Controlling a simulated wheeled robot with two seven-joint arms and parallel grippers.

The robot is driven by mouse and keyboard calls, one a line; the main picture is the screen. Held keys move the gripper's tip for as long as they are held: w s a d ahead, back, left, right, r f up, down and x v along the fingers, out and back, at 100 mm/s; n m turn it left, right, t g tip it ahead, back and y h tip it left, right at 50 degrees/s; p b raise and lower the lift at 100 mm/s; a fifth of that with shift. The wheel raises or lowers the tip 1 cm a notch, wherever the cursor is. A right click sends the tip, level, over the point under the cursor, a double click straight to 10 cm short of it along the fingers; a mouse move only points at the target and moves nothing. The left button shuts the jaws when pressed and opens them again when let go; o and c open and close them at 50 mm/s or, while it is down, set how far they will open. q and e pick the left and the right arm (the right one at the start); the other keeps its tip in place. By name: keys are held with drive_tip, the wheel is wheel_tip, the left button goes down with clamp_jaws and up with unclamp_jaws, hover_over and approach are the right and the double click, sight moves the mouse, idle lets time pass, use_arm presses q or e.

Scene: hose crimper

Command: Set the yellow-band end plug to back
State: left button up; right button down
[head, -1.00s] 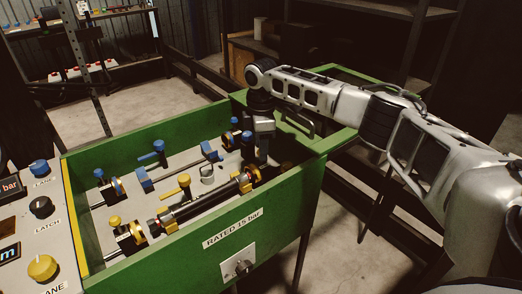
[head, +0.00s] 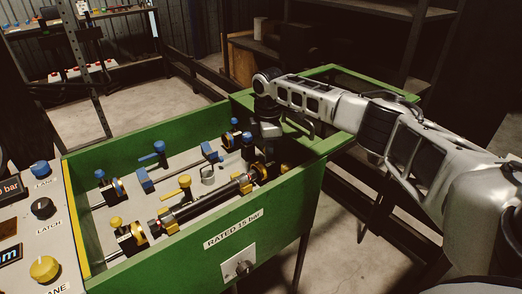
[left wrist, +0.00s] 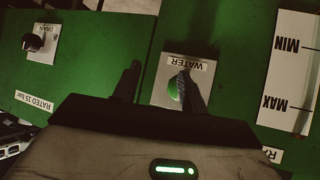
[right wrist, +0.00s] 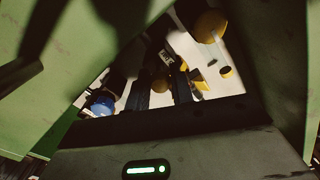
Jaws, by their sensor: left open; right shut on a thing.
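The yellow-band end plug (head: 259,171) is at the right end of the black hose (head: 210,200) in the green box, near its front wall. My right gripper (head: 276,158) reaches down into the box's right end beside it. In the right wrist view, the right gripper (right wrist: 160,92) is shut on a dark yellowish part (right wrist: 160,84), which seems to belong to the plug; shadow hides the exact contact.
The green box wall (head: 290,195), labelled RATED 15 bar, stands close to my right gripper. Blue-handled clamps (head: 155,155) fill the back lane, yellow-handled ones (head: 180,188) the front lane. A control panel (head: 25,215) with knobs is at left.

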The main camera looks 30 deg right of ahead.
drive_tip(key=shift+d, duration=0.75)
drive_tip(key=c, duration=1.2)
unclamp_jaws()
drive_tip(key=shift+d, duration=0.1)
drive_tip(key=shift+c, duration=0.2)
drive_tip(key=shift+r, duration=0.3)
wheel_tip(320, 180, up, 15)
drive_tip(key=shift+r, duration=0.2)
